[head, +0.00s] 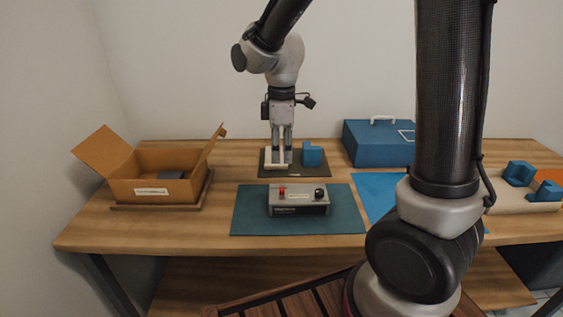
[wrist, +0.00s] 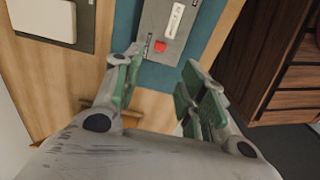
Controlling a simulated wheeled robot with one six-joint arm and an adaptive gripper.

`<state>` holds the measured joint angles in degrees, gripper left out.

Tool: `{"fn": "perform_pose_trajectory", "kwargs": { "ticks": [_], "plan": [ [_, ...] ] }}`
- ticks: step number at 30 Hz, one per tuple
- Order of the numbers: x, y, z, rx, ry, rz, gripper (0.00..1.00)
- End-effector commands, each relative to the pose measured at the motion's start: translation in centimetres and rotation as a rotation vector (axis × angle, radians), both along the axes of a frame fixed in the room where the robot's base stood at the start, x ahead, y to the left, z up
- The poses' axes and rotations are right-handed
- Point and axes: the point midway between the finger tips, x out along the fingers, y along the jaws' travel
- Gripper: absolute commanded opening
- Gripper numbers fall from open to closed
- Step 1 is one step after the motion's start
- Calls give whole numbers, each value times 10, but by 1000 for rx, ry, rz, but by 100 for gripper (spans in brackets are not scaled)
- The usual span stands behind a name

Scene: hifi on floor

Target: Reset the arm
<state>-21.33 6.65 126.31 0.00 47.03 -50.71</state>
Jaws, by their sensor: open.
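My arm reaches over the wooden table (head: 90,232), with my gripper (head: 281,158) pointing down in front of the dark mat at the back. In the wrist view my gripper (wrist: 163,82) is open, its green-padded fingers apart with nothing held between them. Below it show the table top, the teal mat (wrist: 125,30) and the grey control box (wrist: 185,40) with a red button. The control box also shows in the head view (head: 299,210), on the teal mat (head: 250,222). I cannot tell the exact height of the fingertips above the table.
A small dark mat (head: 318,171) bears a blue block (head: 312,153) and a white block (wrist: 42,18). An open cardboard box (head: 125,190) stands left. A blue case (head: 365,147) stands at the back; blue parts (head: 519,172) lie right. A slatted wooden piece (head: 290,300) stands in front.

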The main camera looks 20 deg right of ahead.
Motion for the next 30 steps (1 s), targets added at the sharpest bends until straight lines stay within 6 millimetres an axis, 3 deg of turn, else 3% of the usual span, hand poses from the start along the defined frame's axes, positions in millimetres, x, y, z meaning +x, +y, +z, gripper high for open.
{"fn": "perform_pose_trajectory", "kwargs": {
  "ticks": [14, 19, 23, 30],
  "plan": [
    [0, 0, 2, -1, 1, -4, 41],
    [-3, -1, 2, -5, 12, -127, 41],
    [-29, -11, -3, -35, 60, -339, 41],
    [-85, -57, 38, -6, 9, -756, 41]
  ]
}}
